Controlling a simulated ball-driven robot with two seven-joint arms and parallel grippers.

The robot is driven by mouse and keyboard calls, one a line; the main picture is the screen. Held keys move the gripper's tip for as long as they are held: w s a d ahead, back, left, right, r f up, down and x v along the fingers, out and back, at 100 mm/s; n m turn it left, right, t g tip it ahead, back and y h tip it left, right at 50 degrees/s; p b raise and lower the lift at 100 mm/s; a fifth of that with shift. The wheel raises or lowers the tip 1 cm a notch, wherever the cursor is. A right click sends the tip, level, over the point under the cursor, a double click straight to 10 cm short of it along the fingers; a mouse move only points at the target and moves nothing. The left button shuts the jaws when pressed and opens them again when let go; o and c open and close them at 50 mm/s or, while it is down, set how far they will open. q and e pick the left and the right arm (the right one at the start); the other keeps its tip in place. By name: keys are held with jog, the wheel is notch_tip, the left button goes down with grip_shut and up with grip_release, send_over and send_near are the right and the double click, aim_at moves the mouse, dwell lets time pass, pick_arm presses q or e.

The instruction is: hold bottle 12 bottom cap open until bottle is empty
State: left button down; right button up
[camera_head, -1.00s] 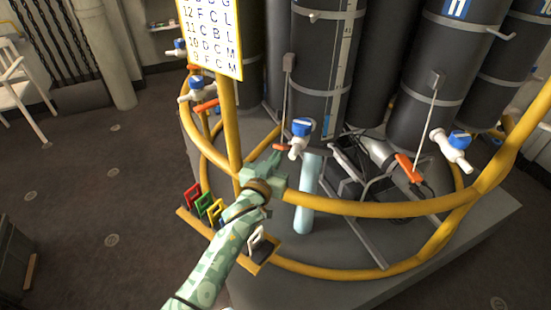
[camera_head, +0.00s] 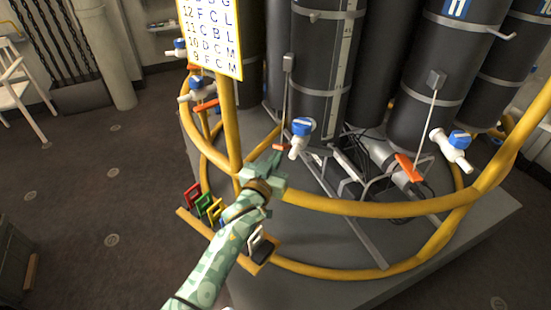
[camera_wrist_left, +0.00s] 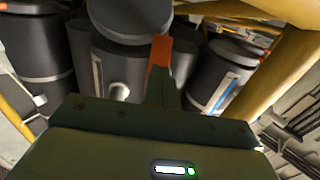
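The middle dark bottle (camera_head: 317,70), which I take to be bottle 12, stands behind the yellow rail; its number is not readable. A white spigot with a blue knob (camera_head: 301,137) is low on its front. A thin rod runs down beside it to an orange handle (camera_head: 281,147). My left gripper (camera_head: 278,157) is at this handle and appears shut on it. In the left wrist view, the orange handle (camera_wrist_left: 159,52) stands up from the fingers. No stream shows below the bottle now. The cap itself is not clearly visible. My right gripper is out of view.
Coloured clips (camera_head: 205,207) sit on a holder by the rail. A lettered sign (camera_head: 212,38) hangs at upper left. Another bottle (camera_head: 432,80) with an orange handle (camera_head: 408,167) stands right.

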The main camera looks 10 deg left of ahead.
pick_arm(q)
jog(key=shift+w+d+f+b, duration=0.1)
jog(key=shift+d+f+b, duration=0.05)
jog(key=shift+f+b, duration=1)
jog(key=shift+f, duration=0.25)
jog(key=shift+s, duration=0.2)
jog(key=shift+s+p, duration=0.5)
jog(key=shift+p, duration=0.15)
jog(key=s+a+p, duration=0.1)
jog(key=s+p, duration=0.3)
jog(key=s, duration=0.5)
jog(key=shift+a+f+p, duration=0.3)
jog(key=shift+a, duration=0.1)
